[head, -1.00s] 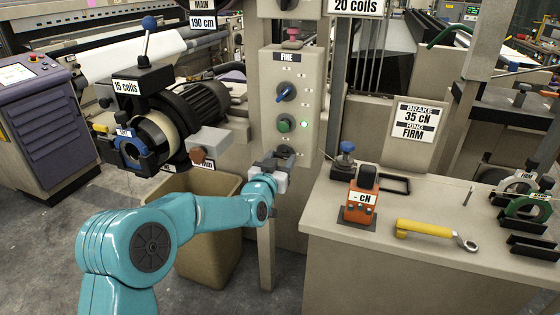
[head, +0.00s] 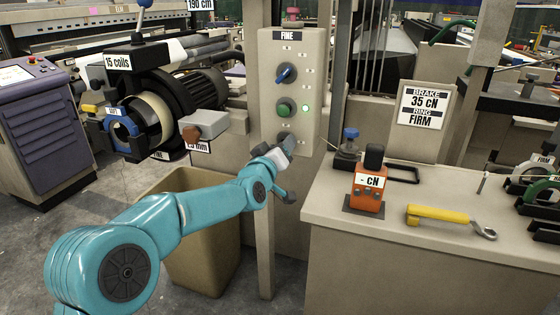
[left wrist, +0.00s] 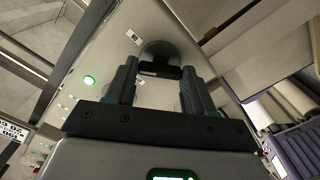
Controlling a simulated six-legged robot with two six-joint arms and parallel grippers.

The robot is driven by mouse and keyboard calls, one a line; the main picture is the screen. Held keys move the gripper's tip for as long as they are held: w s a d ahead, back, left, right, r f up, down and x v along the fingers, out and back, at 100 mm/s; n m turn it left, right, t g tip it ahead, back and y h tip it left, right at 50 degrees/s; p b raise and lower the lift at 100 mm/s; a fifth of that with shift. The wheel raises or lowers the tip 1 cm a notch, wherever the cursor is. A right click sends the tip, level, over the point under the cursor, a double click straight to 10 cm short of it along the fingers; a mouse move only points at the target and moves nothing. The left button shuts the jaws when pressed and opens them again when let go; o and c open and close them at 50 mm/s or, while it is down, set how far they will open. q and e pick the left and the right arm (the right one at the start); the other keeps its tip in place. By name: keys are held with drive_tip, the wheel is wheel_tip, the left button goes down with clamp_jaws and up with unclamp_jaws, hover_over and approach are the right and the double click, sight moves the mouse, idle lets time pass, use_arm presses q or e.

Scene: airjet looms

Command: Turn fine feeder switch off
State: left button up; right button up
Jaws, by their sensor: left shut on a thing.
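The fine feeder panel (head: 262,100) is a beige box labelled FINE with several controls. Its lowest control is a dark round switch (head: 283,137). My left gripper (head: 287,144) is at this switch, its wrist tilted. In the left wrist view the gripper (left wrist: 159,74) has its two fingers on either side of the switch's dark grip bar and is shut on it; the round base (left wrist: 160,47) shows behind. A small green light (head: 306,108) on the panel is lit. It also shows in the left wrist view (left wrist: 90,81). My right gripper is not in view.
Above the switch are a green button (head: 286,108) and a blue knob (head: 286,74). The yarn feeder (head: 150,112) stands left of the panel, over a brown bin (head: 206,255). A table (head: 425,268) at right holds an orange device (head: 366,190) and a yellow-handled wrench (head: 440,215).

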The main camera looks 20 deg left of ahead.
use_arm(q)
drive_tip(key=shift+n+b, duration=3.9)
drive_tip(key=shift+n, duration=1.5)
drive_tip(key=o, duration=1)
drive_tip(key=shift+o, duration=0.2)
